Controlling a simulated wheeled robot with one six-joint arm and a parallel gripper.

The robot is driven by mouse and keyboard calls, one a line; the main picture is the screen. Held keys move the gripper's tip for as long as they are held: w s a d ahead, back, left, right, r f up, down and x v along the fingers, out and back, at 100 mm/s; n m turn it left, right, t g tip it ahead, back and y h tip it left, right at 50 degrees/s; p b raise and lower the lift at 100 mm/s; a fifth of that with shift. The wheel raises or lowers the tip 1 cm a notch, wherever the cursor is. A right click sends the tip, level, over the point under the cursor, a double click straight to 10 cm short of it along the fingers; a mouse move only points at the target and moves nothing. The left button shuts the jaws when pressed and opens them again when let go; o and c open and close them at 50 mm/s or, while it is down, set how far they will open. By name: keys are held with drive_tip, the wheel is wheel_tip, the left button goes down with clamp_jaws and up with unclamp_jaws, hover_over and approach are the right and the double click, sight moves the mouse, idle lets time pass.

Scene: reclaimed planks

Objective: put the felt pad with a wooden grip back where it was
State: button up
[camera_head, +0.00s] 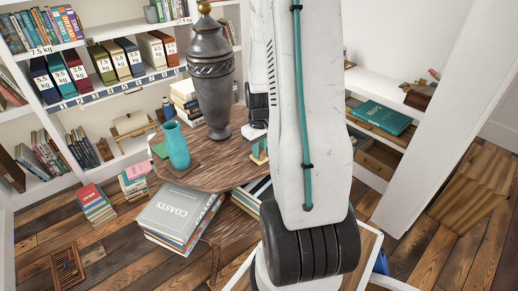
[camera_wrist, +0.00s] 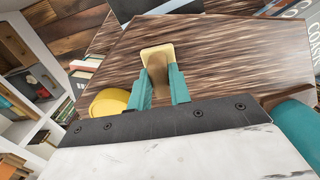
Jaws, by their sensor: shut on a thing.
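In the wrist view, the felt pad with a wooden grip (camera_wrist: 157,51) shows as a pale yellow block with a brown grip. My gripper (camera_wrist: 161,80) is shut on the brown grip, with one teal finger on each side. The wooden table top (camera_wrist: 225,50) lies beneath. Whether the pad touches it, I cannot tell. In the head view, my gripper (camera_head: 259,152) shows small beside my white arm, over the right part of the table (camera_head: 205,175). My arm hides part of that area.
A yellow round thing (camera_wrist: 110,102) is beside my gripper in the wrist view. A COASTS book stack (camera_head: 180,215) stands in front. Shelves line the back.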

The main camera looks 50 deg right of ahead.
drive_tip(key=shift+f, duration=0.1)
drive_tip(key=o, duration=0.9)
wheel_tip(320, 180, up, 12)
drive_tip(key=a+r+n, duration=0.1)
drive_tip(key=a+r, duration=0.4)
drive_tip(key=a, duration=0.3)
drive_tip(key=a+r, duration=0.5)
drive_tip(key=a, duration=0.2)
drive_tip(key=shift+n+t, duration=0.6)
drive_tip(key=shift+n, duration=0.2)
drive_tip(key=s+a+r, duration=0.1)
drive_tip(key=s+a, duration=0.3)
drive_tip(key=a, duration=0.1)
drive_tip(key=s+a+r, duration=0.2)
drive_tip(key=s+a, duration=0.2)
drive_tip(key=a, duration=0.1)
drive_tip(key=s+a+r, duration=0.1)
drive_tip(key=s+a, duration=0.3)
drive_tip(key=a, duration=0.1)
drive_tip(key=shift+s+a+r, duration=0.15)
drive_tip(key=shift+s+r, duration=0.05)
drive_tip(key=shift+s, duration=0.05)
